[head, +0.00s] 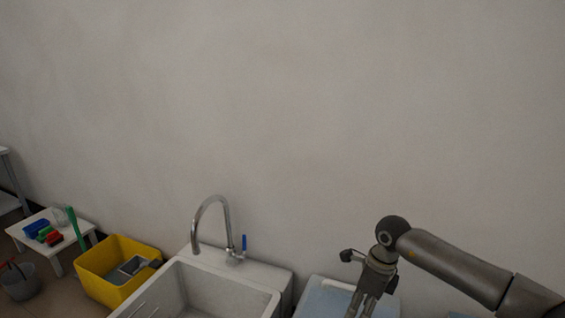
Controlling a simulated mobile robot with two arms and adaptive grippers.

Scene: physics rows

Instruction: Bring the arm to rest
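My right arm (455,262) comes in from the right edge, roughly level, and bends down at the wrist (393,231). My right gripper (364,302) points down over a light blue-grey surface (325,297) to the right of the sink. Its fingers run to the bottom edge of the picture, so I cannot tell how far apart they are or how close they are to the surface. I see no object in it. My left arm and gripper are not in view.
A white sink (245,298) with a curved tap (227,225) stands against the wall. Left of it are a yellow bin (93,268), a low white table (60,262) with coloured items, and a grey bucket (20,286). The air before the bare wall is clear.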

